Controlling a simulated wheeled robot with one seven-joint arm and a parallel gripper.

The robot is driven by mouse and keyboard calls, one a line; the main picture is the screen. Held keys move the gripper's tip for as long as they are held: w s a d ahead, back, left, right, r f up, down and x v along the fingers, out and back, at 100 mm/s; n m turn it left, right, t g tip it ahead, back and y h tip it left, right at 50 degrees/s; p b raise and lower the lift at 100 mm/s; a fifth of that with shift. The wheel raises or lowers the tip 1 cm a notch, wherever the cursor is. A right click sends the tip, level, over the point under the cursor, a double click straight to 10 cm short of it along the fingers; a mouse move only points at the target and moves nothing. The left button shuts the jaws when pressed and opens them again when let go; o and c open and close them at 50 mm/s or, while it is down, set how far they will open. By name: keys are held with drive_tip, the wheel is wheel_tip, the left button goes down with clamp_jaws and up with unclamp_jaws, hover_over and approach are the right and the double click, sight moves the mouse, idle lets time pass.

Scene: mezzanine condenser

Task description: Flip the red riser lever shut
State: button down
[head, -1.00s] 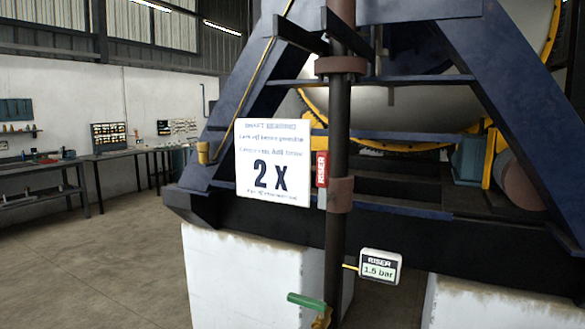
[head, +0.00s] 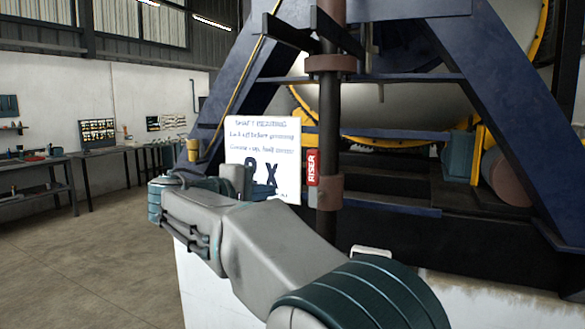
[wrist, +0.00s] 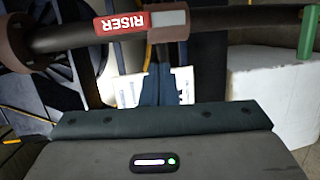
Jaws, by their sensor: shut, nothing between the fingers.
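The dark vertical riser pipe (head: 328,120) carries a red tag (head: 313,168) reading RISER. The tag also shows in the wrist view (wrist: 124,33), on the pipe (wrist: 225,20) that runs sideways across the top. A green lever handle (wrist: 307,33) shows at the right edge of the wrist view, beside the pipe. In the head view my arm hides it. No red lever is seen. My gripper (wrist: 160,72) is shut and empty, pointing toward the pipe near the tag, without clear contact. In the head view it is in front of the white sign.
The white sign (head: 262,140) hangs left of the pipe, partly covered by my wrist. The riser readout (head: 371,250) is mostly hidden behind my arm. Blue frame beams (head: 500,110) and a white block (wrist: 265,120) surround the pipe. Open floor (head: 100,260) lies to the left.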

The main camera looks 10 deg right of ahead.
sight(313, 179)
drive_tip(key=shift+t+h, duration=0.6)
drive_tip(key=shift+t, duration=0.1)
drive_tip(key=a+r, duration=0.1)
drive_tip(key=r, duration=0.1)
drive_tip(key=w+a+r, duration=0.1)
drive_tip(key=a, duration=0.1)
drive_tip(key=shift+a+r, duration=0.3)
drive_tip(key=shift+r, duration=0.05)
drive_tip(key=shift+d, duration=0.1)
drive_tip(key=w+d+p, duration=0.3)
drive_tip(key=w+d, duration=0.1)
drive_tip(key=d, duration=0.7)
